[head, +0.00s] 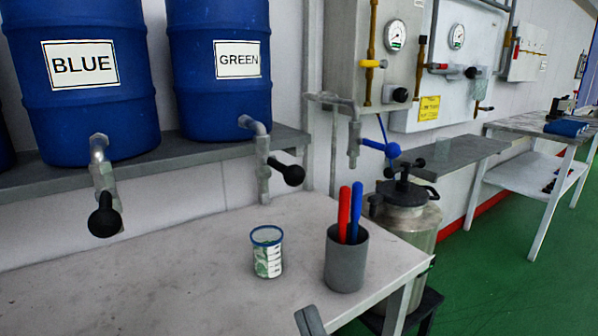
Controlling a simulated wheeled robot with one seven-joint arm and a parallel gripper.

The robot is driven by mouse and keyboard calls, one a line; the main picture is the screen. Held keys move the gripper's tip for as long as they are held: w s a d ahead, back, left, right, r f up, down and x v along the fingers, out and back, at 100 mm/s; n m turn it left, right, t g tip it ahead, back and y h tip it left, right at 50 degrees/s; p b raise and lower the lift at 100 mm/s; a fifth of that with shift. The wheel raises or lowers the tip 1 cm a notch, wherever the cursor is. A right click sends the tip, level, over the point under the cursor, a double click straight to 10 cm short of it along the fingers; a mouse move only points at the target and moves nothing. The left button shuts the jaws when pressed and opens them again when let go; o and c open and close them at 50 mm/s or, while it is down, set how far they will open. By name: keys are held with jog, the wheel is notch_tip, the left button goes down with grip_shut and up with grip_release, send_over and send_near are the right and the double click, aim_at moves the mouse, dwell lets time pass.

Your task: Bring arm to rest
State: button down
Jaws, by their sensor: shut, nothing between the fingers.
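The tip of my gripper (310,320) shows at the bottom edge of the head view, grey and cut off by the frame. It is shut and empty, in front of the table's right part. It is apart from the grey cup and the beaker. The rest of my arm is out of view.
A clear beaker with a blue rim (267,257) and a grey cup (346,270) with a red and a blue pen stand on the white table (140,285). Blue barrels labelled BLUE (85,110) and GREEN (220,100) have taps overhanging it. A metal pot (412,222) stands right.

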jog(key=s+d+f+m+g+h, duration=0.45)
jog(key=s+d+f, duration=0.45)
jog(key=s+f, duration=0.3)
jog(key=s+d+f+m+g+h, duration=0.3)
jog(key=s+d+f+m+h, duration=0.25)
jog(key=s+d+f, duration=0.75)
jog(key=a+r+p, duration=0.1)
jog(key=r+p, duration=0.9)
jog(key=r, duration=0.1)
jog(key=s+a+r+p, duration=0.1)
jog(key=a+r+p, duration=0.1)
jog(key=r+p, duration=0.8)
notch_tip(320, 180, up, 2)
jog(key=shift+a+r+m+y+p, duration=0.1)
jog(key=shift+a+m+y+p, duration=0.2)
jog(key=shift+y, duration=0.1)
